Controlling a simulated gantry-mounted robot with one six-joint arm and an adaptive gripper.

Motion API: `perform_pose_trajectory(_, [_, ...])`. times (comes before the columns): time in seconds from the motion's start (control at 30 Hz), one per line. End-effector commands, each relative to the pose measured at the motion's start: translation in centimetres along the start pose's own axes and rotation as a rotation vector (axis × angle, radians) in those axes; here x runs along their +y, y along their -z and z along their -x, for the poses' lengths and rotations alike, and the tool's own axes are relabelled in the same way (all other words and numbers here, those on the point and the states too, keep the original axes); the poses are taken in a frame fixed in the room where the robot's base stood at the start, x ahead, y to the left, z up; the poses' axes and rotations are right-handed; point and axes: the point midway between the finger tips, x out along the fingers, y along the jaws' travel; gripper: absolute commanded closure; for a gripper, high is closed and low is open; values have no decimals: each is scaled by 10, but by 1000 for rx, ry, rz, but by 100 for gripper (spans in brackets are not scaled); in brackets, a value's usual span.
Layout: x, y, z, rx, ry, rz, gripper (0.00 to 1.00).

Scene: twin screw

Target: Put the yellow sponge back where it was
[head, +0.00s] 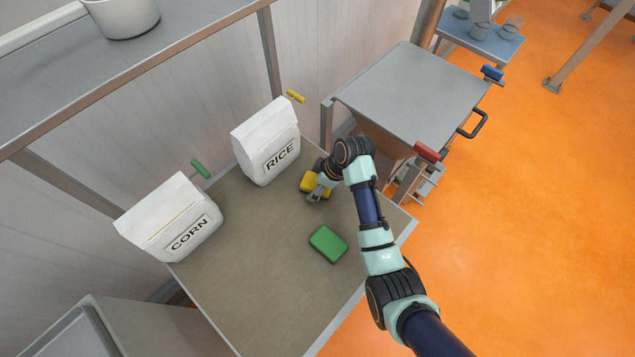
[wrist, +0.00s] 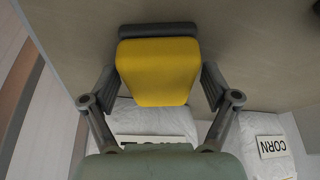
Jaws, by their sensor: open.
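The yellow sponge (head: 308,184) is near the back right of the table (head: 262,290), to the right of the rice bag, partly hidden by my gripper (head: 319,193). In the wrist view, the yellow sponge (wrist: 157,72) sits between the two fingers of my gripper, with a dark grey layer along its far edge. The fingers are open, one on each side of it. I cannot tell whether either finger touches it, or whether it rests flat on the table.
A green sponge (head: 328,244) lies nearer the front. The white RICE bag (head: 262,135) and CORN bag (head: 168,215) stand along the wall side. A grey hopper (head: 410,88) with a red handle (head: 426,152) is just beyond the right end. The table's front middle is clear.

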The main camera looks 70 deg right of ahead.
Motion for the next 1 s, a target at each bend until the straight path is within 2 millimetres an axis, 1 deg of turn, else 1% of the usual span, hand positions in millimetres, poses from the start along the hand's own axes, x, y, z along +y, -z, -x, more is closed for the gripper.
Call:
perform_pose_trajectory(0.17, [0,1,2,0,0,0,13])
perform_pose_trajectory(0.27, [1,2,14,2,-2,0,13])
perform_pose_trajectory(0.37, [1,3,37,2,-4,0,13])
perform_pose_trajectory(0.5, [1,3,74,2,-4,-1,13])
perform_pose_trajectory(0.6, [1,3,96,2,-3,-1,13])
perform_pose_trajectory(0.7, [1,3,112,2,-2,-1,13])
perform_pose_trajectory(0.83, [1,2,122,1,-2,-1,13])
perform_pose_trajectory(1.0, [0,1,123,0,0,-1,13])
